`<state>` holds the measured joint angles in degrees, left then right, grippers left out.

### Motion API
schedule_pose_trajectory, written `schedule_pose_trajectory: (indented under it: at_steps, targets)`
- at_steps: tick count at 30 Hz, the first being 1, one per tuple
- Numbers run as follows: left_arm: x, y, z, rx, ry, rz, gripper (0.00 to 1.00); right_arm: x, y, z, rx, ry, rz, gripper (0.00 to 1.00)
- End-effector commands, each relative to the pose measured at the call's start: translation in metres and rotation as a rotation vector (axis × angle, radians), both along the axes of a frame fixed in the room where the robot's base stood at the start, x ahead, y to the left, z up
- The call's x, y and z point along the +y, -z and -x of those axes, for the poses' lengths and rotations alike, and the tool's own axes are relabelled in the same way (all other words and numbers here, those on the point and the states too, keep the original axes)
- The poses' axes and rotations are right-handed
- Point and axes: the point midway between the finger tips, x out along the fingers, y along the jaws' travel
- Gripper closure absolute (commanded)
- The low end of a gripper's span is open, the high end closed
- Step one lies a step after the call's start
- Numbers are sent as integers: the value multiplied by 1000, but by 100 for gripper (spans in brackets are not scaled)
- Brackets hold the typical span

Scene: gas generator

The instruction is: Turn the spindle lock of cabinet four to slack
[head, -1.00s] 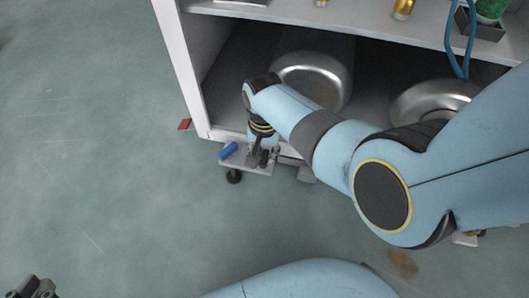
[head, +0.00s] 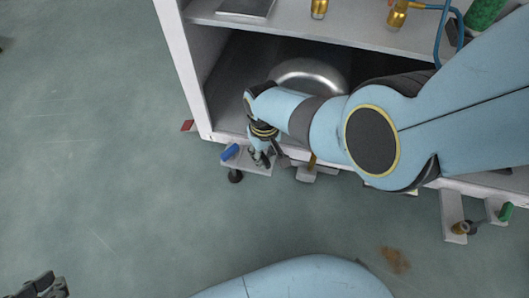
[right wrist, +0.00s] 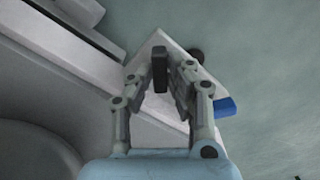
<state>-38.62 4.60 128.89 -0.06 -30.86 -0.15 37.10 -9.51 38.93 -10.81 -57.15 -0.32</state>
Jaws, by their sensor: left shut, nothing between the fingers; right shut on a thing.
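A small pale plate (head: 250,168) juts from the cabinet's lower front edge. It bears a blue handle (head: 229,152) at its left and a round black knob (head: 235,176) below. My right gripper (head: 262,160) points down over the plate. In the right wrist view my right gripper (right wrist: 165,80) is closed around a dark upright bar (right wrist: 160,66) above the plate (right wrist: 150,125); the blue handle (right wrist: 226,107) is beside its right finger. The spindle lock's setting cannot be read, and no cabinet number shows. My left gripper (head: 42,288) is shut and empty at the bottom left.
The open cabinet (head: 172,60) holds a rounded metal vessel (head: 310,73) below its shelf (head: 290,32). Another bracket (head: 310,173) stands right of the plate; one with a brass part (head: 455,220) is further right. Open floor (head: 90,150) lies left.

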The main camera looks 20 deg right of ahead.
Motion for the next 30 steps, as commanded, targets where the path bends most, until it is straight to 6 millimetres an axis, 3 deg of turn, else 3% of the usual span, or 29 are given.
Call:
schedule_pose_trajectory:
  at_steps: [18, 30]
  targets:
    - [0, -15, 1, 107, -4, -2, 100, -1, 0, 0, 1, -563, 1, 100]
    - [0, -18, 3, 136, -5, -2, 100, -1, 0, 0, 1, -784, 1, 100]
